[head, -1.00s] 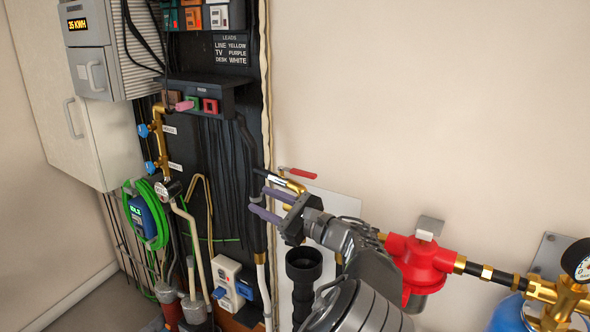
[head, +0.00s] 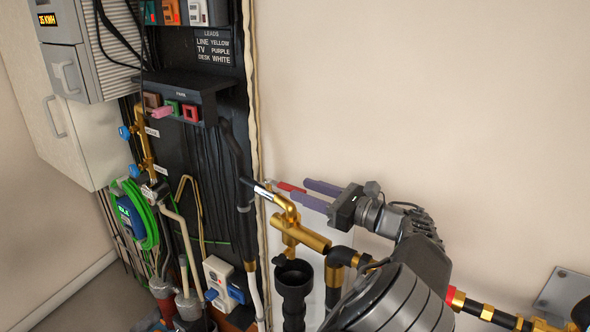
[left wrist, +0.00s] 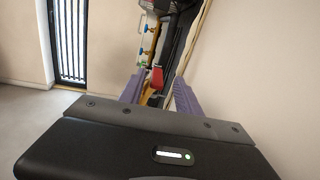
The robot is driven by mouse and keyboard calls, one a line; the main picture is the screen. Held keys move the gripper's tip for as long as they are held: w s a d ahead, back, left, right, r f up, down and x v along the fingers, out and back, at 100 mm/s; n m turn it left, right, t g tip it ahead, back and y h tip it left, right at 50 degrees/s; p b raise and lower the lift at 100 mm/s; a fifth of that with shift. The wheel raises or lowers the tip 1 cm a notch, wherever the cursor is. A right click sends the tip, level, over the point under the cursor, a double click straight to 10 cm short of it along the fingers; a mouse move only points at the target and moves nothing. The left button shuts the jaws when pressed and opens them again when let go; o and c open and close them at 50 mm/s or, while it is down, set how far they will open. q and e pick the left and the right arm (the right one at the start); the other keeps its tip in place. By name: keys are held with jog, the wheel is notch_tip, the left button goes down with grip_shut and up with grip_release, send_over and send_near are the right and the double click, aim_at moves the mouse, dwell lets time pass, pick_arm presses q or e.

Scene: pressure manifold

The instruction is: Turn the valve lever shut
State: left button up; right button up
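The red valve lever (head: 286,186) sits at the top of the brass valve pipework (head: 290,214), beside the edge of the black panel. My left gripper (head: 298,188) is to the right of the lever, its two purple fingers pointing left. The fingers are apart, and the lever's end is close to the fingertips. In the left wrist view, a red piece (left wrist: 157,77) that looks like the lever shows between the spread fingers (left wrist: 160,80). I cannot tell whether either finger touches it. My right gripper is not in view.
A black panel (head: 205,235) with hoses, sockets and a green cable coil (head: 150,222) stands to the left. A black pipe fitting (head: 293,280) is below the valve. Brass and black pipework (head: 490,312) runs along the lower right. The wall above my gripper is clear.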

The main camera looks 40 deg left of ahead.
aim_at(282, 184)
pick_arm(q)
jog(key=shift+s+d+f+m, duration=0.15)
jog(key=shift+d+m, duration=0.15)
jog(key=shift+d, duration=0.15)
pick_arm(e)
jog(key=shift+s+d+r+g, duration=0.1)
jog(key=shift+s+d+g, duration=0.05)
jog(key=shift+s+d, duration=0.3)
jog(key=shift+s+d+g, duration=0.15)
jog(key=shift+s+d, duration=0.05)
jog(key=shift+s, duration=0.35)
pick_arm(q)
jog(key=shift+a, duration=0.15)
jog(key=a+p, duration=0.2)
jog(key=a, duration=0.4)
jog(key=shift+s+a, duration=0.1)
jog(key=shift+a, duration=0.7)
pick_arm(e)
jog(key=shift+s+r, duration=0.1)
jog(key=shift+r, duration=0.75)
